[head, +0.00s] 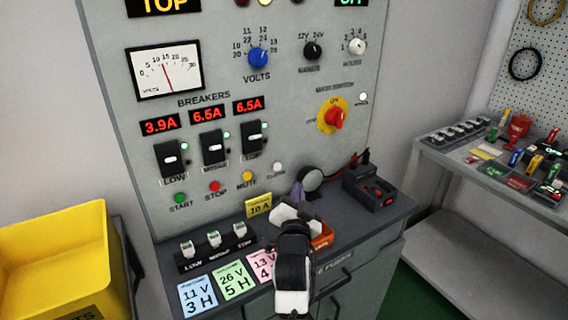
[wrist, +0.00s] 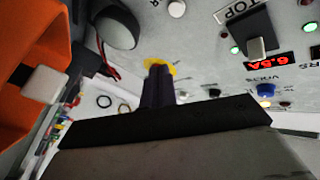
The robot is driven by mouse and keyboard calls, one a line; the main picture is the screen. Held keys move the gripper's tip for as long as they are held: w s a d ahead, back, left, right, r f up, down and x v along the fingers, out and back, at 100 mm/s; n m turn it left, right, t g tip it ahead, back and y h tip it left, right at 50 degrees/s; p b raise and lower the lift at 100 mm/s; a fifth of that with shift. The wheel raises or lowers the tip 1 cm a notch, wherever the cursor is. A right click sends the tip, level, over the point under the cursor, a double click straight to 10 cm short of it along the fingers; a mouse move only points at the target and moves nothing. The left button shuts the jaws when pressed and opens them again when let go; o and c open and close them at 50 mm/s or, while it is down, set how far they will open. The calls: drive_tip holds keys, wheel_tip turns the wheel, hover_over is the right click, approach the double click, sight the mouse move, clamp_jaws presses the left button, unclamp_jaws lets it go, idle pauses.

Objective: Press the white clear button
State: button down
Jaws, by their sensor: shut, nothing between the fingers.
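The white clear button (head: 278,168) sits at the right end of the row of small buttons low on the grey panel. In the wrist view, which is turned over, a white round button (wrist: 177,8) at the top edge looks like the same one. My gripper (head: 298,190) is in front of the panel's lower part, slightly right of and below the button in the head view. Its dark purple fingers (wrist: 158,82) are shut with nothing between them. They appear apart from the button; the exact gap is hard to tell.
Left of it are the yellow mute (head: 247,176), red stop (head: 215,187) and green start (head: 180,198) buttons. A grey round disc (head: 311,179) stands close on the right. An orange bin (head: 322,238) and a dark box (head: 370,188) are on the ledge.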

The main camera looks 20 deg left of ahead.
sight(277, 166)
drive_tip(key=shift+w+d+f, duration=0.35)
drive_tip(key=shift+d+f, duration=0.1)
drive_tip(key=shift+w+a+b, duration=0.35)
drive_tip(key=shift+w+a, duration=0.55)
drive_tip(key=shift+a, duration=0.3)
drive_tip(key=shift+w+a+b, duration=0.3)
drive_tip(key=shift+w+a, duration=0.55)
drive_tip(key=shift+a, duration=0.3)
drive_tip(key=shift+w+a+b, duration=0.35)
drive_tip(key=shift+w+a, duration=0.55)
drive_tip(key=shift+a, duration=0.3)
drive_tip(key=shift+w, duration=0.1)
drive_tip(key=shift+w+a+b, duration=0.2)
drive_tip(key=shift+a+b, duration=0.1)
